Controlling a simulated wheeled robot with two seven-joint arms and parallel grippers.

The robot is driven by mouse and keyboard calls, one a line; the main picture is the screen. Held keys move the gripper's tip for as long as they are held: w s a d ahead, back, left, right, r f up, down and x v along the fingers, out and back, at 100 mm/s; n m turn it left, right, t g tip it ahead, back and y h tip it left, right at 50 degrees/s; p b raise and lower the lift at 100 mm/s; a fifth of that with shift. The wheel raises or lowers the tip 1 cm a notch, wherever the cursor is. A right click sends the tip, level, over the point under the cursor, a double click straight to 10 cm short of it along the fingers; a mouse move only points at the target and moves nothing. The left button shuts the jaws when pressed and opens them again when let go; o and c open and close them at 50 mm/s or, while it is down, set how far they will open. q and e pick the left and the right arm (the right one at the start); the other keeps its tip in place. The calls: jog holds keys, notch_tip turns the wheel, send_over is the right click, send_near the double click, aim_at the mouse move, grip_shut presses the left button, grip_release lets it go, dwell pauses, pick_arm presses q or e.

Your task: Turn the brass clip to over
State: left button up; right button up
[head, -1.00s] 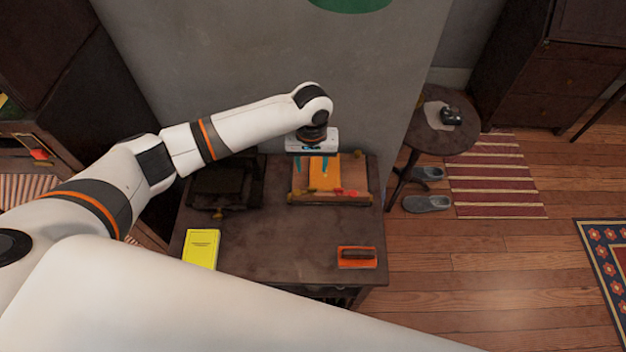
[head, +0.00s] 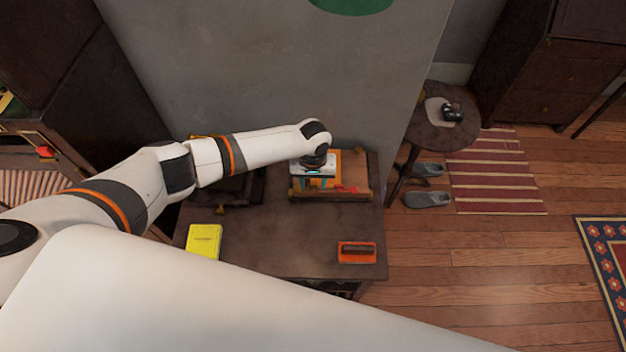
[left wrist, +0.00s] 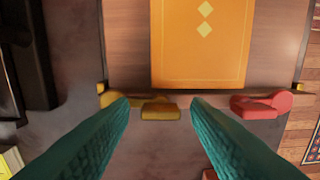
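The brass clip (left wrist: 160,112) lies along the front edge of a wooden board (left wrist: 126,45) in the left wrist view. Its flat tab shows between my two teal fingertips, and its rounded end is partly behind the left finger. In the head view I cannot make the clip out beneath the gripper. My left gripper (head: 316,183) is open over the front of the board; it also shows in the left wrist view (left wrist: 158,108). I cannot tell whether the fingers touch the clip. My right gripper is not in view.
A red clip (left wrist: 262,105) sits right of the brass one. An orange panel (left wrist: 200,45) lies on the board. The dark table (head: 285,235) also bears a yellow booklet (head: 204,241) and an orange block with a dark top (head: 357,252). The table's front middle is clear.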

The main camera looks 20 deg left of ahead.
pick_arm(q)
jog(key=c, duration=0.8)
jog(key=shift+m, duration=0.3)
jog(key=m, duration=0.3)
jog(key=shift+m+p, duration=0.3)
jog(key=shift+p, duration=0.05)
jog(key=m, duration=0.4)
jog(key=shift+m, duration=0.3)
jog(key=m, duration=0.4)
jog(key=shift+m, duration=2.5)
